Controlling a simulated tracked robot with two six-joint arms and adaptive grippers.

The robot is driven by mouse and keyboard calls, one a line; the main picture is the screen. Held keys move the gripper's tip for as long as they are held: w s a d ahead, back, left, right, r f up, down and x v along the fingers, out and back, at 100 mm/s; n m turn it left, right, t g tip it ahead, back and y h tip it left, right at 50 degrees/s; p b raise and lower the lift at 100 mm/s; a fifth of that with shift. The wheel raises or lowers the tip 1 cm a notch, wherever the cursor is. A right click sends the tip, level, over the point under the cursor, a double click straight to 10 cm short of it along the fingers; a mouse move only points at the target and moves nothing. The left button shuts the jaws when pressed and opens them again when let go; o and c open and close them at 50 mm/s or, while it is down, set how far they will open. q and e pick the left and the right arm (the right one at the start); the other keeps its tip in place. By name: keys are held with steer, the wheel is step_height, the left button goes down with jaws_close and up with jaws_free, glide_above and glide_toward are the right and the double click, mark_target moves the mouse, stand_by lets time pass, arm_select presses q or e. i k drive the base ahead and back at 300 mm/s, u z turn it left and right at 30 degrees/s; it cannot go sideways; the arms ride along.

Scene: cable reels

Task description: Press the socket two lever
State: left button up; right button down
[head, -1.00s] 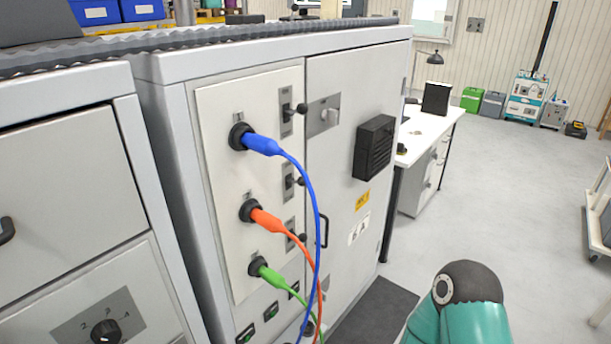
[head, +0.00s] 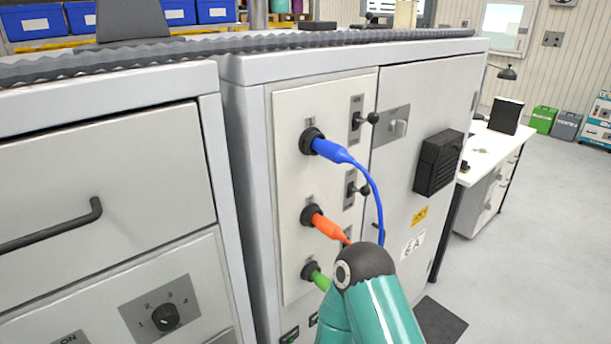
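The socket panel (head: 290,200) on the grey cabinet carries three sockets in a column. The blue plug (head: 330,150) is in the top socket, the orange plug (head: 325,225) in the middle one and the green plug (head: 318,277) in the bottom one. The middle lever (head: 362,189), with a black knob, sits up and right of the orange plug. The top lever (head: 371,118) is beside the blue plug. The bottom lever cannot be made out. The socket labels are too small to read. A teal link of my arm covers the lower right of the panel. Neither gripper shows.
The blue cable (head: 378,200) hangs right of the middle lever. A drawer unit (head: 110,170) stands left. A white desk (head: 490,150) and open floor lie right.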

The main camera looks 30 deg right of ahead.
mark_target(365, 191)
steer(key=z, duration=1.3)
steer(key=i, duration=0.1)
steer(key=u, duration=2.5)
steer(key=k, duration=0.5)
steer(key=z, duration=1.2)
steer(key=k, duration=0.35)
steer(key=z, duration=0.3)
steer(key=i, duration=0.4)
steer(key=z, duration=0.25)
